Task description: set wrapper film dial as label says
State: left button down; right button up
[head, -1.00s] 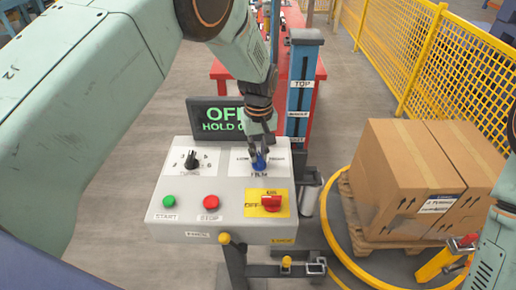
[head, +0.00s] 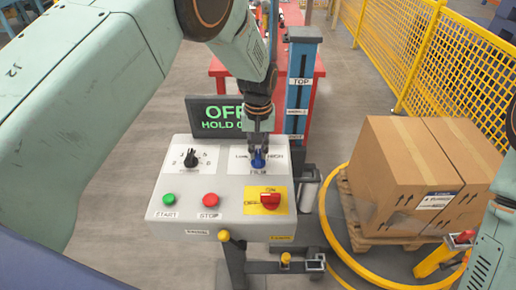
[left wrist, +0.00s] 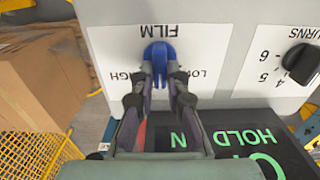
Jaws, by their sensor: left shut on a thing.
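The blue film dial (head: 258,159) sits on the right white label plate of the grey control panel (head: 180,234). Its label reads LOW on the left, HIGH on the right and FILM below. My left gripper (head: 259,148) is over the dial from behind, its fingers shut on it. In the left wrist view, the dial (left wrist: 159,56) is between the fingertips (left wrist: 160,76), with FILM above it and LOW and HIGH to its sides. The dial's exact pointing is partly hidden by the fingers. My right gripper is not in view.
A black turns dial (head: 191,158), green start button (head: 169,200), red stop button (head: 210,199) and red switch (head: 270,200) share the panel. A screen (head: 223,115) stands behind. Boxes (head: 400,175) on a pallet stand right, inside a yellow ring (head: 327,228).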

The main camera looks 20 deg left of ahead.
aim_at(258, 154)
pick_arm(q)
jog(key=shift+s+f, duration=0.3)
jog(key=shift+s, duration=0.05)
jog(key=c, duration=1.7)
grip_release()
jog(key=o, duration=0.4)
jog(key=shift+w+r, duration=0.1)
jog(key=shift+w, duration=0.2)
jog(key=shift+c, duration=0.2)
jog(key=shift+r, duration=0.15)
notch_tip(258, 154, up, 12)
jog(key=shift+s, duration=0.1)
